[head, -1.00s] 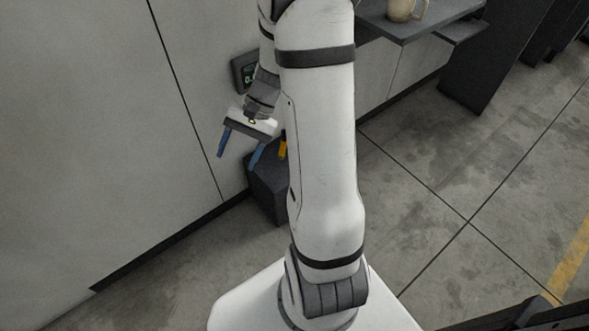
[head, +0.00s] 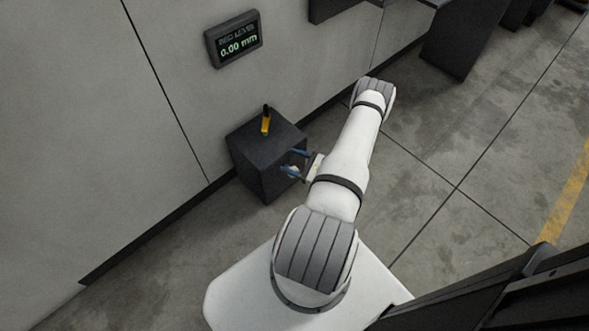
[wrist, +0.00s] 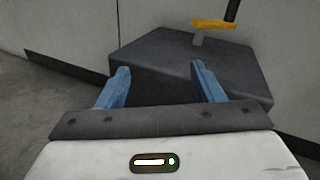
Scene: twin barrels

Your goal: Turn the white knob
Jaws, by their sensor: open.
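A dark box (head: 258,157) stands on the floor against the wall, with a yellow lever on its top. A small whitish spot (head: 295,169) shows by the box's right side, close to my fingers; it may be the white knob, but it is too small and covered to be sure. My gripper (head: 287,161) is open at that side of the box, its blue fingers pointing at it. In the wrist view my gripper (wrist: 160,68) is spread in front of the dark box (wrist: 170,78), with nothing seen between the fingers. No white knob can be made out there.
The yellow lever (head: 265,123) stands up from the box top and also shows in the wrist view (wrist: 214,24). A display (head: 234,40) on the wall reads 0.00 mm. A dark pedestal (head: 458,45) stands at the upper right. The concrete floor (head: 440,165) on the right is clear.

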